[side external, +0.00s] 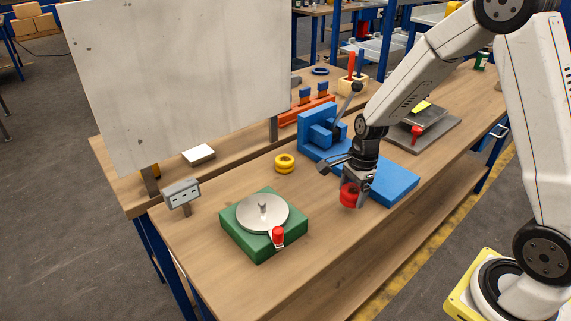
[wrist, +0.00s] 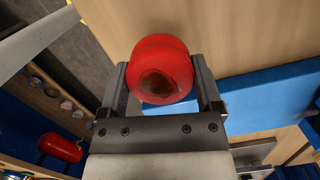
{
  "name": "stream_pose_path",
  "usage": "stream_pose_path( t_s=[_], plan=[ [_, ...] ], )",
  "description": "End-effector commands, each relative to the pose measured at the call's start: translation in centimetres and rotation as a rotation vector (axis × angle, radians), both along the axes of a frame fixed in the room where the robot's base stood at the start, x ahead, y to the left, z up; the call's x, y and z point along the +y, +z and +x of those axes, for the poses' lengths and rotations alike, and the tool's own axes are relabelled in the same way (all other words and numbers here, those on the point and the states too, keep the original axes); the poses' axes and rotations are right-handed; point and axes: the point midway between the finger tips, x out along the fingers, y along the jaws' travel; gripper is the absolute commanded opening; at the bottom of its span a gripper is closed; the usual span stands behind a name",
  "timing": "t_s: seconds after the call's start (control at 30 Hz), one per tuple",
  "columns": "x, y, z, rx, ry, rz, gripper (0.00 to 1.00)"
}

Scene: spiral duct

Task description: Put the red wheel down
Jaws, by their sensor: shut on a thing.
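The red wheel (side external: 349,194) is held between the fingers of my gripper (side external: 353,182), which is shut on it. In the side external view my gripper hangs above the wooden bench, at the left front edge of the blue fixture's base. In the wrist view the red wheel (wrist: 162,69) fills the space between the two dark fingers (wrist: 163,88), with its dark centre facing the camera. I cannot tell exactly how far the wheel is above the bench.
A yellow wheel (side external: 284,163) lies on the bench (side external: 215,245) to the left. A green block (side external: 247,248) with a silver disc (side external: 262,213) and red handle stands front left. The blue fixture (side external: 391,183) is right beside my gripper. Bare wood lies between the green block and gripper.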

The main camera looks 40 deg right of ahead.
Motion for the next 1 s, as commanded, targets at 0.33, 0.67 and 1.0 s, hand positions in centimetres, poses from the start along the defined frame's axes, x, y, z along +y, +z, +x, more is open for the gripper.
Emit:
stream_pose_path(
  t_s=[0.33, 0.67, 1.0],
  plan=[
    [0.0, -2.3, 0.5, 0.003, 0.000, 0.000, 0.04],
    [-0.1, -3.7, 0.5, -0.001, -0.001, 0.000, 0.04],
    [-0.1, -4.0, 0.5, 0.000, 0.000, 0.000, 0.86]
  ],
)
